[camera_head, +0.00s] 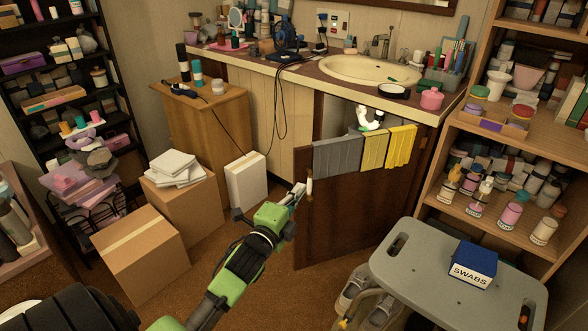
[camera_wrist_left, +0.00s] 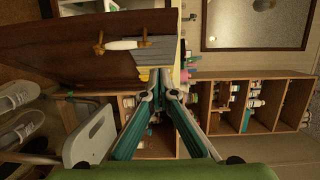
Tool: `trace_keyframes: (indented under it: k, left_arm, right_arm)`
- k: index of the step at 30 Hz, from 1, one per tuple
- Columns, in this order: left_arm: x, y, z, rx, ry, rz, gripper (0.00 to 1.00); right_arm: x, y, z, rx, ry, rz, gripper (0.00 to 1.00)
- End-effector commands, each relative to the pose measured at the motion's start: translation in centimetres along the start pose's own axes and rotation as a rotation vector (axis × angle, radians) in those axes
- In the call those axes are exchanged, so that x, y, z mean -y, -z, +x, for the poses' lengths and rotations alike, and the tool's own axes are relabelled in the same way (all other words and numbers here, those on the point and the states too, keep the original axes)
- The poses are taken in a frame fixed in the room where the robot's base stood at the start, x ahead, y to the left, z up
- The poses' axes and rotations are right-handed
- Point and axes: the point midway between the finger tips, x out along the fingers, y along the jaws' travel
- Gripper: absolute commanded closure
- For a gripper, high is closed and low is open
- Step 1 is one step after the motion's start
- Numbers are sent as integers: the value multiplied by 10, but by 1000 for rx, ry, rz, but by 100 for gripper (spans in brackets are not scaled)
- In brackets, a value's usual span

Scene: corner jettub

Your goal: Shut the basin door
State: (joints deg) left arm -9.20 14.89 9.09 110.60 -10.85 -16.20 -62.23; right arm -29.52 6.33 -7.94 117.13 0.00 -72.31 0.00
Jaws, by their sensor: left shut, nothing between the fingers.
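The basin door (camera_head: 345,225) is a dark brown panel under the washbasin (camera_head: 375,69). It stands open, swung out from the cabinet, with grey and yellow towels (camera_head: 338,156) hung over its top edge. A white handle (camera_head: 309,186) is on its left part. The door fills the upper left of the left wrist view (camera_wrist_left: 85,50), where the handle (camera_wrist_left: 122,45) shows brass ends. My left gripper (camera_head: 299,188) is shut and empty, close to the handle and the door's left edge. I cannot tell whether it touches. My right gripper is not in view.
A grey shower seat (camera_head: 410,265) with a blue swabs box (camera_head: 472,264) stands in front of the door at right. Shelves (camera_head: 500,140) stand at right. Cardboard boxes (camera_head: 140,255) and a white box (camera_head: 246,181) stand at left. Some carpet left of the door is clear.

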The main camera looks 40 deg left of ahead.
Motion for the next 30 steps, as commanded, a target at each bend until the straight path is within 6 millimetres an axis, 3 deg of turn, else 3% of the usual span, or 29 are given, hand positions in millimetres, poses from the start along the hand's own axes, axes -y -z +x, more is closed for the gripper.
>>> trace_keyframes:
  k: [3, 8, 20, 21, 30]
  left_arm:
    - [12, 0, 3, -1, 29, 25, 100]
    - [14, 0, 22, 0, 30, 23, 100]
    - [15, 0, 103, 0, 28, 22, 100]
    - [14, -7, 108, 1, 26, 24, 100]
    - [16, -27, 127, -1, 26, 22, 100]
  right_arm:
    - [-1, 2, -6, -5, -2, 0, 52]
    - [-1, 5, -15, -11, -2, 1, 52]
    - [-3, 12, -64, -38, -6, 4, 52]
    - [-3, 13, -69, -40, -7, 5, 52]
    - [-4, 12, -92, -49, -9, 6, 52]
